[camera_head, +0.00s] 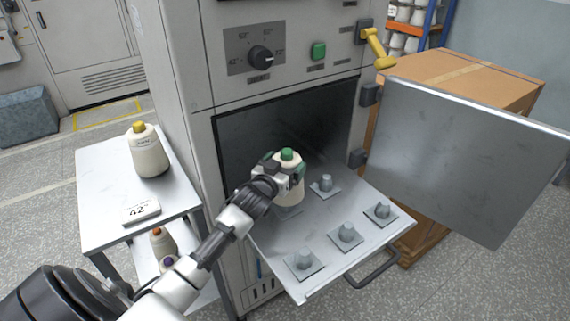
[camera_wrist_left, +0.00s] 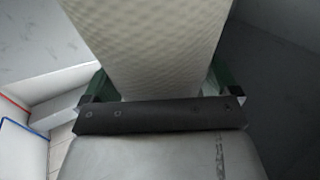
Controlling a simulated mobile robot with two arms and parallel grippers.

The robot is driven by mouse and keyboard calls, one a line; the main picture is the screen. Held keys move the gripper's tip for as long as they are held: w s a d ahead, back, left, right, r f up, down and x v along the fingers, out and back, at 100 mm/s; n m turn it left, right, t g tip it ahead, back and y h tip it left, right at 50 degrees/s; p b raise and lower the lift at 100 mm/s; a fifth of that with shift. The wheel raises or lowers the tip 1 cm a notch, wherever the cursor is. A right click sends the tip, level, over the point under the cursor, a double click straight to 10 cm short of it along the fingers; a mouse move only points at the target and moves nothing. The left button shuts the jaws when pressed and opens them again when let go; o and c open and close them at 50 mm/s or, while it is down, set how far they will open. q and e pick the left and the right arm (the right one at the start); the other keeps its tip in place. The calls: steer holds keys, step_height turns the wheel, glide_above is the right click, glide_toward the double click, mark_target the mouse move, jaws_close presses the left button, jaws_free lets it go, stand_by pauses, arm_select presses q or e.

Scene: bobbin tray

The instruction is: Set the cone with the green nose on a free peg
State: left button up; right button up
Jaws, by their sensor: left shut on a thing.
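The cone with the green nose (camera_head: 290,186) is cream-coloured and upright at the far left of the pulled-out peg tray (camera_head: 330,283). My left gripper (camera_head: 276,172) is shut on it. In the left wrist view the cone (camera_wrist_left: 145,45) fills the space between the fingers (camera_wrist_left: 155,90). The cone's base is partly hidden by the gripper, so I cannot tell whether it sits on a peg or hangs just above one. Bare pegs show at the back (camera_head: 326,183), right (camera_head: 383,211), middle front (camera_head: 347,232) and front left (camera_head: 305,259). My right gripper is not in view.
A side table (camera_head: 95,190) holds a yellow-nosed cone (camera_head: 148,152) and a "42" card (camera_head: 141,210); more cones stand on its lower shelf. The open metal door (camera_head: 465,150) hangs right of the tray, before a cardboard box (camera_head: 460,68). The tray handle (camera_head: 375,272) sticks out in front.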

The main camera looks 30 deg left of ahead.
arm_select(q)
steer(key=shift+f, duration=0.25)
steer(key=shift+f+b, duration=0.8)
steer(key=shift+f, duration=0.4)
stand_by(0.4)
steer(key=shift+f+b, duration=0.4)
steer(key=shift+f, duration=0.5)
stand_by(0.3)
steer(key=o, duration=1.2)
steer(key=shift+c, duration=0.2)
steer(key=s+d, duration=0.1)
steer(key=s, duration=1)
steer(key=shift+w, duration=0.1)
